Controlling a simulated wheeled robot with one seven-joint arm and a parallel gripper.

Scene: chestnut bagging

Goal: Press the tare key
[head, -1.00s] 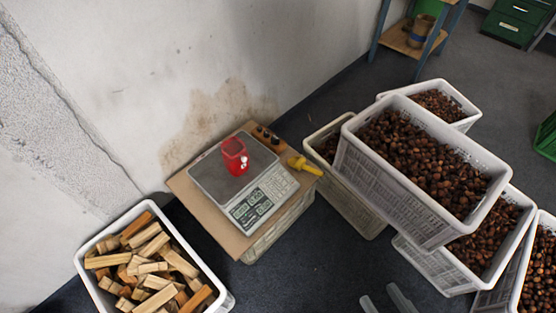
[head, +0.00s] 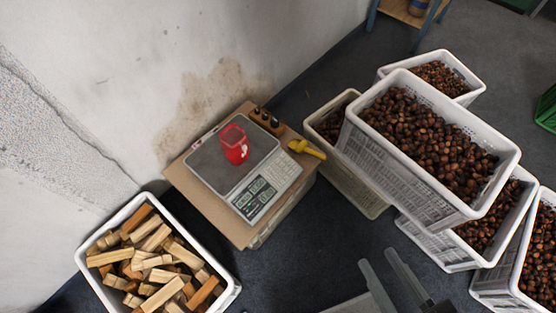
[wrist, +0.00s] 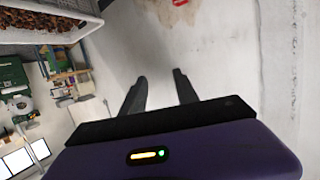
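The scale (head: 235,165) stands on a cardboard-topped crate (head: 187,192) against the wall. Its display and key panel (head: 263,190) face front right; the single keys are too small to read, so I cannot tell the tare key apart. My gripper (head: 384,270) is at the bottom of the head view, right of and well apart from the scale. In the wrist view its two fingers (wrist: 160,90) are spread with nothing between them. The scale does not show clearly in the wrist view.
A yellow-handled tool (head: 305,149) and several dark weights (head: 267,118) lie beside the scale. A crate of wood blocks (head: 225,297) stands at the left. Stacked crates of chestnuts (head: 395,170) stand at the right. Dark floor (head: 310,245) is free between them.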

